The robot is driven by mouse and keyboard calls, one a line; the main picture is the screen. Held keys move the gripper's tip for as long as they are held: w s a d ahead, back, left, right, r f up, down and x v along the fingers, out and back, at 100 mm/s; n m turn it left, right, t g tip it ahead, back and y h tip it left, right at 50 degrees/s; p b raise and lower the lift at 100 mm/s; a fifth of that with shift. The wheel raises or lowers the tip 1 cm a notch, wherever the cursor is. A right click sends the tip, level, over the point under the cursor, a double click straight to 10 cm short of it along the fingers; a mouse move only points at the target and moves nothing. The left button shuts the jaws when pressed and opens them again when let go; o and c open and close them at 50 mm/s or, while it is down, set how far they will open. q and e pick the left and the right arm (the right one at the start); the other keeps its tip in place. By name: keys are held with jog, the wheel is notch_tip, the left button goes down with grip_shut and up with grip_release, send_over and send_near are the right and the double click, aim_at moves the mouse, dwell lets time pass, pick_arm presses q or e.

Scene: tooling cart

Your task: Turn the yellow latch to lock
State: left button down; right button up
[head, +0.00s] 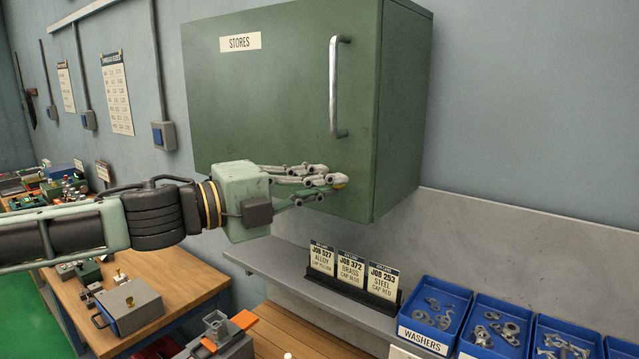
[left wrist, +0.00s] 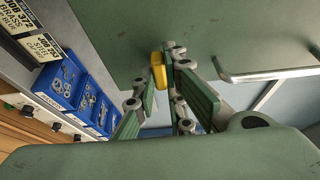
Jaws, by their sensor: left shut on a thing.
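The yellow latch (left wrist: 157,71) is on the lower part of the green cabinet door (head: 265,100), below the door handle. In the head view only a small yellow bit of it (head: 341,184) shows past my fingers. My left gripper (head: 325,180) reaches the door from the left and is shut on the latch. In the left wrist view the gripper's fingertips (left wrist: 155,78) are at the latch, close to the door face. How far the latch is turned is hard to tell. The door looks closed. My right gripper is not in view.
A metal bar handle (head: 337,87) sticks out from the door above my gripper. Below are a grey ledge, job cards (head: 350,270) and blue bins (head: 436,310) of washers. A workbench (head: 150,275) stands at the lower left.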

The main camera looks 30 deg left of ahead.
pick_arm(q)
jog(key=c, duration=1.8)
grip_release()
jog(key=shift+s, duration=0.1)
jog(key=v, duration=1.2)
